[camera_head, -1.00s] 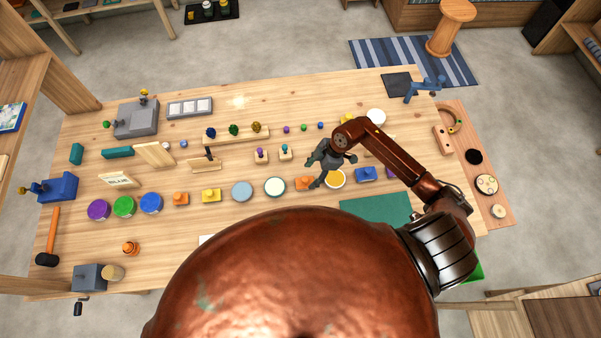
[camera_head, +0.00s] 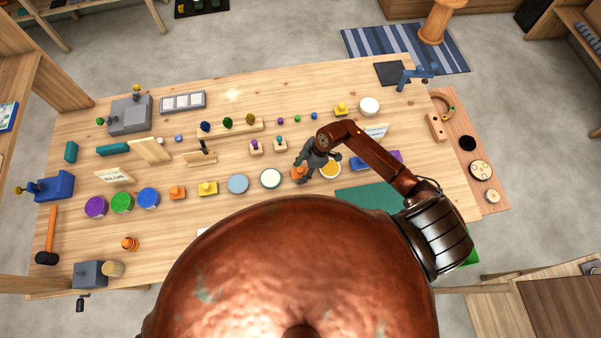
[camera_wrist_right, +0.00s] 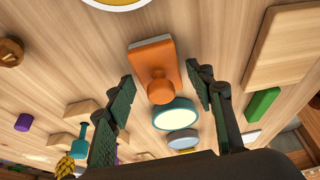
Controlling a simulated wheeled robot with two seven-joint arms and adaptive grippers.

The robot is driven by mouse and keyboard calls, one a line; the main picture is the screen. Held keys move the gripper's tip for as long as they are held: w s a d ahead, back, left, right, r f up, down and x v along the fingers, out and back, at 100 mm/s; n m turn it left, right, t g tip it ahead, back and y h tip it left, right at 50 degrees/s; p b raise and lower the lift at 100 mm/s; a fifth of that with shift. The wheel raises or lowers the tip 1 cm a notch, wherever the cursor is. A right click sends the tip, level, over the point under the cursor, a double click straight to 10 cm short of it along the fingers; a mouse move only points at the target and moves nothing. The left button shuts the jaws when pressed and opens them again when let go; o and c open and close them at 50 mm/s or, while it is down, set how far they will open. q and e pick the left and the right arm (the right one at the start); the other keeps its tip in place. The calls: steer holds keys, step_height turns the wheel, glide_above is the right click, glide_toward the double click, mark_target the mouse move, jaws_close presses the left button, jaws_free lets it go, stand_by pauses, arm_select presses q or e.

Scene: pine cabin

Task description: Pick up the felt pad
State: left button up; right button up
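No item is plainly marked as the felt pad. An orange block with a round knob and a thin pale layer underneath (camera_wrist_right: 157,62) lies below my right gripper; I cannot tell for certain that it is the pad. In the head view this block (camera_head: 298,174) shows partly beside the dark fingers. My right gripper (camera_head: 306,167) is pointed down at it. In the right wrist view the gripper (camera_wrist_right: 160,75) is open, with its fingers apart on either side of the block's knob and nothing held. My left gripper is not in view.
A yellow-topped disc (camera_head: 331,170) lies just right of the gripper, and a white-topped, green-rimmed disc (camera_head: 270,178) just left. A dark green mat (camera_head: 368,199) lies nearer me. Small holders (camera_head: 256,147) stand behind. My copper body hides the table's near middle.

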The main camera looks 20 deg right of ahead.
steer(key=c, duration=1)
steer(key=shift+o, duration=0.2)
steer(key=shift+r, duration=0.15)
steer(key=shift+r, duration=0.2)
step_height(320, 180, up, 2)
steer(key=shift+r, duration=0.1)
steer(key=s+a+r+b, duration=0.1)
steer(key=s+a+r, duration=0.4)
steer(key=s+r, duration=0.5)
steer(key=s, duration=0.3)
steer(key=shift+s+r, duration=0.1)
